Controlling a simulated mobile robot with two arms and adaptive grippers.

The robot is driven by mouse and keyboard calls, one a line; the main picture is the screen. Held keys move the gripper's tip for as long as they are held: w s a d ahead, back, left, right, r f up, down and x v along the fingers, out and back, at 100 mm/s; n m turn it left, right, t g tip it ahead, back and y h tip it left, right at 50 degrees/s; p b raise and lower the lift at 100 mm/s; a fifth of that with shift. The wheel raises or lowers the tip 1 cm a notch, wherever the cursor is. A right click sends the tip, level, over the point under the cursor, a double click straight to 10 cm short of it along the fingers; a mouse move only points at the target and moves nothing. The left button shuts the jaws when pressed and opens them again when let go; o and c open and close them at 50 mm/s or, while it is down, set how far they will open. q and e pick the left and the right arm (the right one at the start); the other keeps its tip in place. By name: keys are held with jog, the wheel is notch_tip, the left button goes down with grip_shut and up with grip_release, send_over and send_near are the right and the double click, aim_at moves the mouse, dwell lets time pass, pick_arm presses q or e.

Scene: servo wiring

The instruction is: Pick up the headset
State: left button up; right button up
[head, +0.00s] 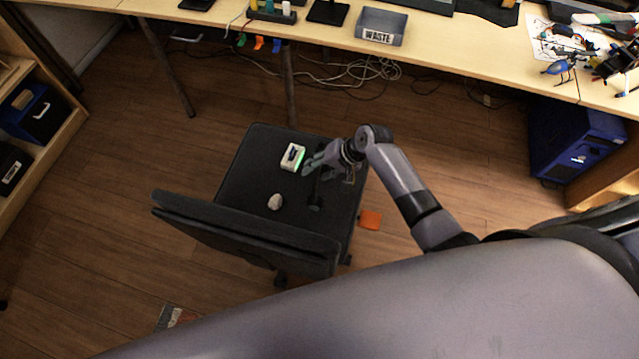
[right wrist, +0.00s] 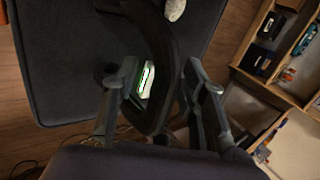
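The black headset (head: 316,192) lies on the dark seat of the office chair (head: 245,165), partly hidden by my right gripper in the head view. In the right wrist view its curved black band (right wrist: 163,40) runs down between the two fingers. My right gripper (head: 310,166) is low over the seat at the headset. In the right wrist view its fingers (right wrist: 162,72) stand apart on both sides of the band, and it looks open. Whether a finger touches the band cannot be told. My left gripper is not in view.
A white box with a green edge (head: 293,157) and a pale rounded object (head: 274,201) lie on the seat. The chair's backrest (head: 240,232) rises on the near side. A desk with a waste bin (head: 381,27) is beyond. A blue case (head: 575,140) stands at right.

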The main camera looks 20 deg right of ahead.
grip_shut()
dwell(0.8)
